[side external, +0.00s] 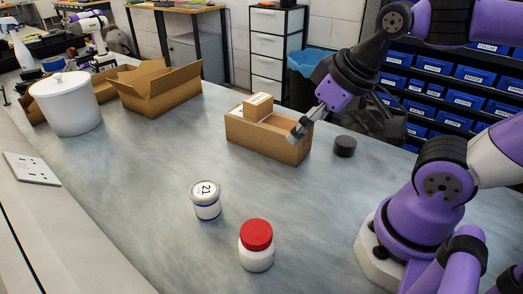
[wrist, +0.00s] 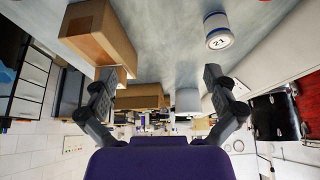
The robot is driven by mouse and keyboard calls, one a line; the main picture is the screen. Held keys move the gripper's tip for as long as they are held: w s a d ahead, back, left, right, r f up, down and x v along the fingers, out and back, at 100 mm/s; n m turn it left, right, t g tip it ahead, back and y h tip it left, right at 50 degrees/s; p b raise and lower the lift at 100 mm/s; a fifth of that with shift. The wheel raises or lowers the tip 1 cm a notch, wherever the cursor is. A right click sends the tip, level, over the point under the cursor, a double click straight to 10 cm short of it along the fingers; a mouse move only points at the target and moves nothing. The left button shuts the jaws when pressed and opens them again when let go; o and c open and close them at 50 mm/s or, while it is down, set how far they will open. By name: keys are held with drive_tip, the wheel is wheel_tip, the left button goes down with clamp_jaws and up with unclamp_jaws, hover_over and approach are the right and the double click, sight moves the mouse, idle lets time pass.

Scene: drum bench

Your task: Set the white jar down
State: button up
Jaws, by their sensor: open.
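A white jar with a red lid (side external: 256,250) stands upright on the bench near the front in the side view. Beside it, to the left and farther back, stands a white tin marked 21 (side external: 206,206), also seen in the wrist view (wrist: 218,38). A large white lidded pot (side external: 66,108) stands at the far left. Which of these the task calls the white jar is not certain. My gripper (side external: 296,134) is open and empty, near the right end of the small cardboard box in the side view. In the wrist view its two fingers (wrist: 162,80) are spread with nothing between them.
The small cardboard box (side external: 265,141) holds a smaller carton (side external: 258,107). A dark round puck (side external: 345,146) lies to its right. An open carton (side external: 162,91) stands at the back left. The bench (side external: 130,190) between the pot and the tin is clear.

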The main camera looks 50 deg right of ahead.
sight(256, 245)
drive_tip(key=a+f+m+g+y, duration=0.1)
drive_tip(key=f+m+g+y, duration=0.1)
drive_tip(key=f+m, duration=0.2)
drive_tip(key=a+f+m+g+y, duration=0.1)
drive_tip(key=f+m+g+y, duration=0.1)
drive_tip(key=f+m+y, duration=0.1)
drive_tip(key=a+f+m+g+y, duration=0.2)
drive_tip(key=f+m+y, duration=0.1)
drive_tip(key=f+m, duration=0.1)
drive_tip(key=shift+f+m, duration=0.4)
drive_tip(key=shift+m, duration=0.1)
drive_tip(key=shift+a+f+m+y, duration=0.1)
drive_tip(key=shift+a+m+y, duration=0.05)
drive_tip(key=shift+m+y, duration=0.4)
drive_tip(key=shift+a+f+m+y, duration=0.1)
drive_tip(key=shift+m+y, duration=0.35)
drive_tip(key=shift+y, duration=0.1)
drive_tip(key=m+y, duration=0.1)
drive_tip(key=m, duration=0.1)
drive_tip(key=m+y, duration=0.1)
drive_tip(key=y, duration=0.1)
drive_tip(key=shift+a+m, duration=0.35)
drive_tip(key=shift+m, duration=0.05)
drive_tip(key=x, duration=0.4)
drive_tip(key=shift+a, duration=0.3)
drive_tip(key=x, duration=0.5)
drive_tip(key=shift+a, duration=0.4)
drive_tip(key=c, duration=1.4)
